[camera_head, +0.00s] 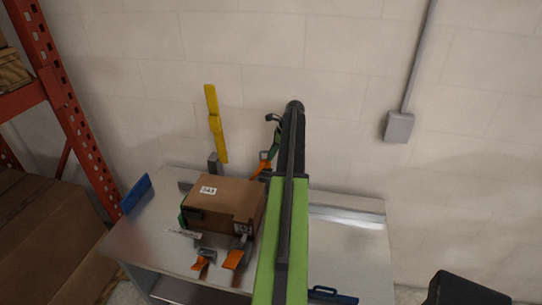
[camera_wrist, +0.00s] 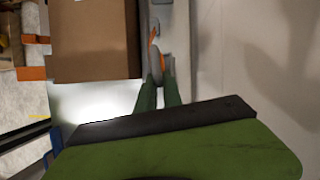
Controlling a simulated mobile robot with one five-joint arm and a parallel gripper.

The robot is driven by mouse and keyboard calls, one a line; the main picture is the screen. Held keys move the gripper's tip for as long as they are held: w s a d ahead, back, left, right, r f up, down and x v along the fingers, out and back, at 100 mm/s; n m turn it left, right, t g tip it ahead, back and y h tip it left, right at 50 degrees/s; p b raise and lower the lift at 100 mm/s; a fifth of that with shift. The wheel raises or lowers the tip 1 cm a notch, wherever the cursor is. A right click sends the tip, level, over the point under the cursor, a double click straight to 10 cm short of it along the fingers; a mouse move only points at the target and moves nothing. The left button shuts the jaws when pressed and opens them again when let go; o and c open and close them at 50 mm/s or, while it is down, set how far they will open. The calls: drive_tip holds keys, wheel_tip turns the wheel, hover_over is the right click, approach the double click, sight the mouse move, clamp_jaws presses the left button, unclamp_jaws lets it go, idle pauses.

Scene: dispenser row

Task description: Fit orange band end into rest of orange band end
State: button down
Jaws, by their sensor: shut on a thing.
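My gripper (camera_wrist: 159,80) points away from the wrist camera, past the right side of the cardboard box. Its two green fingers are closed around a small grey piece (camera_wrist: 157,66) with a thin orange strip (camera_wrist: 153,36) beyond it. In the head view an orange piece (camera_head: 261,168) shows behind the box, beside my arm, which hides much of that spot. Two more orange ends (camera_head: 200,263) (camera_head: 232,259) with grey parts are at the table's front. I cannot tell which piece is the rest, or whether the held piece touches it.
The cardboard box (camera_head: 222,204) with white labels stands on the metal table (camera_head: 145,235). A yellow upright piece (camera_head: 215,123) is behind it. A blue piece (camera_head: 136,193) is at the left edge, and a blue handle (camera_head: 332,296) at the front. The table's right part is mostly clear.

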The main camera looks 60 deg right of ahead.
drive_tip(key=shift+f+b, duration=0.65)
drive_tip(key=shift+f, duration=0.3)
drive_tip(key=shift+s+f+b, duration=0.1)
drive_tip(key=shift+f+b, duration=0.2)
drive_tip(key=shift+b, duration=0.05)
drive_tip(key=shift+s+a+f+b, duration=0.15)
drive_tip(key=shift+a+b, duration=0.05)
drive_tip(key=shift+b, duration=0.1)
drive_tip(key=shift+f, duration=0.25)
drive_tip(key=shift+w+d+f+b, duration=0.3)
drive_tip(key=shift+w+f+b, duration=0.1)
drive_tip(key=shift+f, duration=0.15)
drive_tip(key=shift+s+a+r, duration=0.2)
drive_tip(key=shift+r, duration=0.1)
drive_tip(key=shift+d+f, duration=0.1)
drive_tip(key=c, duration=1.4)
unclamp_jaws()
